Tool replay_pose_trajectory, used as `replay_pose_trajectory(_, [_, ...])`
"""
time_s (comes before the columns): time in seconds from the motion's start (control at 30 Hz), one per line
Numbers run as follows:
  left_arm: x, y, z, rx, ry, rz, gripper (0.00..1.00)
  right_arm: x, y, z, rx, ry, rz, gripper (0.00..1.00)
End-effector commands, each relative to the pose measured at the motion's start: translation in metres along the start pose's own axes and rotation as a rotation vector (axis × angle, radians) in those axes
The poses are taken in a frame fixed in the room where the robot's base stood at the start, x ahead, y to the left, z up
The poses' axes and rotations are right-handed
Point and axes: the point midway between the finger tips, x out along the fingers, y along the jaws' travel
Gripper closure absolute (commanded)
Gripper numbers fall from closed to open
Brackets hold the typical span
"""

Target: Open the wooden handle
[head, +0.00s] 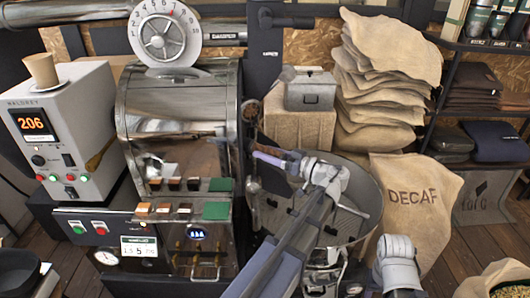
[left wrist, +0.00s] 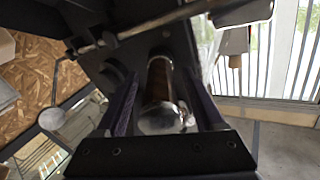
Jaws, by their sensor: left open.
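The wooden handle (left wrist: 159,72) shows in the left wrist view as a short brown bar with a shiny rounded metal end towards the camera. My left gripper (left wrist: 162,95) is open, with one dark purple finger on each side of the handle. I cannot tell whether either finger touches it. In the head view my left gripper (head: 268,156) is at the right side of the roaster's steel drum housing (head: 180,110), above the round cooling pan (head: 372,190). The handle is not clearly made out there, as the gripper covers that spot.
A grey control box (head: 70,125) with a paper cup (head: 41,69) stands left of the roaster. A metal box (head: 310,90) sits on a burlap-covered block behind the gripper. Stacked burlap sacks (head: 385,75) and a DECAF sack (head: 415,200) stand to the right.

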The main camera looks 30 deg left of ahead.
Motion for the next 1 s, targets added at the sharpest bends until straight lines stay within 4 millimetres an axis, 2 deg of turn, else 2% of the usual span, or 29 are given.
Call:
replay_pose_trajectory(0.13, [0.01,-0.0003,0.0002,0.0,-0.001,-0.001,0.3,0.0,0.0,0.0,0.0,0.0,0.0,0.5])
replay_pose_trajectory(0.43, [0.0117,0.0,0.0001,0.0,0.0,0.0,0.3,0.0,0.0,0.0,0.0,0.0,0.0,0.5])
replay_pose_trajectory(1.0, [0.0114,0.0,0.0001,0.0,0.0,0.001,0.93,0.0,0.0,0.0,0.0,0.0,0.0,0.5])
